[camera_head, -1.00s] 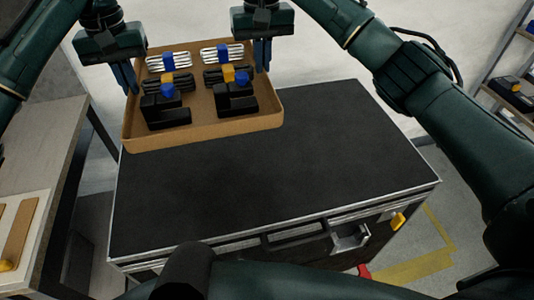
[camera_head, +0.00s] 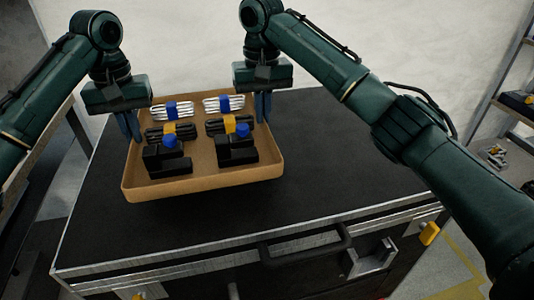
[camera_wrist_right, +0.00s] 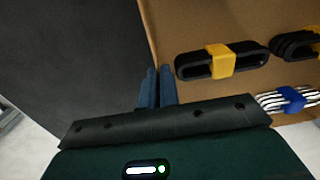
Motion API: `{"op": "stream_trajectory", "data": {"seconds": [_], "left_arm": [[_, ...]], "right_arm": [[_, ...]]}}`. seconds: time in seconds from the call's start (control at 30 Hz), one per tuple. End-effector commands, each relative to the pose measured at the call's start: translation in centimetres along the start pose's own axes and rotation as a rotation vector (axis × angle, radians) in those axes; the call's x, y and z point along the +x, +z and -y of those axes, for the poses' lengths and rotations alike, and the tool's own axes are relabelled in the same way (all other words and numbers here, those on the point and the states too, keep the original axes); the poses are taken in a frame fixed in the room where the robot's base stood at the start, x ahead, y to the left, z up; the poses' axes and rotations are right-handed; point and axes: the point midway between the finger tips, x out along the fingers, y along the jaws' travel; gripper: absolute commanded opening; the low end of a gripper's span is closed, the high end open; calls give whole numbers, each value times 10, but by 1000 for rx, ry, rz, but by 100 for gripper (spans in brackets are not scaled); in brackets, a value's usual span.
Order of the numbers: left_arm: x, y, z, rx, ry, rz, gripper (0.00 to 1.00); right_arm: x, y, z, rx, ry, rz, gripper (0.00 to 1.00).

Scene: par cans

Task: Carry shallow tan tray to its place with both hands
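The shallow tan tray (camera_head: 205,187) is in the head view over the back left part of the black-topped case (camera_head: 330,170). Its height above the top is hard to tell. My left gripper (camera_head: 132,125) is shut on its left wall and my right gripper (camera_head: 263,106) on its right wall. In the right wrist view, the blue fingers of my right gripper (camera_wrist_right: 157,86) are close together at the rim of the tray (camera_wrist_right: 215,20). The fingers partly hide the walls.
The tray carries white bundles with blue bands (camera_head: 223,104), black bundles with yellow bands (camera_head: 171,131) and black blocks with blue knobs (camera_head: 236,150). The case top is bare in front and right. A shelf (camera_head: 515,105) stands at right.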

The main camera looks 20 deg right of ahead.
Motion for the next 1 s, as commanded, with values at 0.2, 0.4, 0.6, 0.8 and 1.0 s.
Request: {"op": "stream_trajectory", "data": {"seconds": [0.2, 0.4, 0.6, 0.8, 1.0], "left_arm": [[2, 0, 0, 0, 1, -3, 0], [2, 0, 0, 0, 1, -3, 0], [6, 0, 0, 0, 1, -3, 0], [14, 0, 0, 0, 1, -3, 0], [26, 0, 0, 0, 1, -2, 0]], "right_arm": [[2, 0, 0, 0, -1, -3, 0], [2, 0, 0, 0, -1, -2, 0], [6, 0, 0, 0, -1, -2, 0], [14, 0, 0, 0, -1, -2, 0], [26, 0, 0, 0, -1, -2, 0]]}}
